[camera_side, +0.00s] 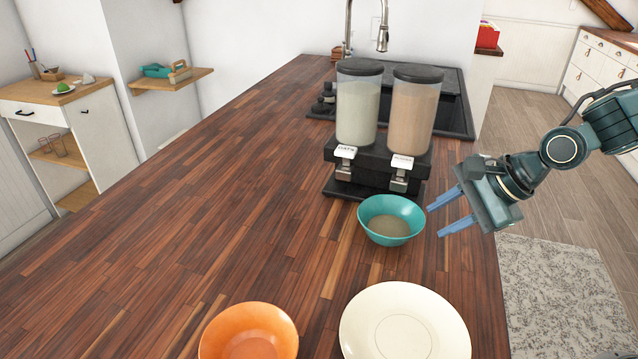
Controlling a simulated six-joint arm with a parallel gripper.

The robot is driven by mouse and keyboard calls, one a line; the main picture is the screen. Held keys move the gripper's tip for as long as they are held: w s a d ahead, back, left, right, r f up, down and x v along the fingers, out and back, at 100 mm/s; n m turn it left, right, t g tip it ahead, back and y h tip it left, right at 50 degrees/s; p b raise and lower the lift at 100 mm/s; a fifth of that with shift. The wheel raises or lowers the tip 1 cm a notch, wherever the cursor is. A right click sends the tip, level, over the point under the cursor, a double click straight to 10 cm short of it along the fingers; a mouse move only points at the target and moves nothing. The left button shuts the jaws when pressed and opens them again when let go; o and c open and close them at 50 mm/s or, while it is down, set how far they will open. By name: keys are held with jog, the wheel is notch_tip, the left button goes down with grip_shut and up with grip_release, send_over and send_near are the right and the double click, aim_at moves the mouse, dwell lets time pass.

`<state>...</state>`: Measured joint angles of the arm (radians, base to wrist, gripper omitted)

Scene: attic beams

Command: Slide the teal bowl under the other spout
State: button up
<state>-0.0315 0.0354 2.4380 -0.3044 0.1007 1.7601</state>
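The teal bowl (376,207) stands upright on the wooden counter, in front of the right half of the dispenser. Something tan or greyish shows in its bottom; I cannot tell whether it is contents. The double dispenser has a black base (374,181), a left canister (357,110) with pale contents and a right canister (411,115) with tan contents. The left spout (345,171) and the right spout (399,183) carry white labels. My gripper (434,220) is just right of the bowl, its two blue fingers apart and empty, pointing at the bowl's right rim.
A cream plate (448,327) and an orange bowl (284,322) stand at the front of the counter. The counter (210,190) left of the bowl is clear. The counter's right edge runs below my gripper. A faucet (382,38) and a black hob lie behind the dispenser.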

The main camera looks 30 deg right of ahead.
jog(key=shift+v, duration=2.1)
jog(key=s+d+r+n+h, duration=0.2)
jog(key=s+d+r+n, duration=0.1)
jog(key=s+n, duration=0.5)
jog(key=s+d+r+n+h, duration=0.1)
jog(key=s+d+r+n, duration=0.3)
jog(key=s+n, duration=0.3)
jog(key=n, duration=0.3)
jog(key=shift+s+d+g+h, duration=0.3)
jog(key=shift+s+h, duration=0.1)
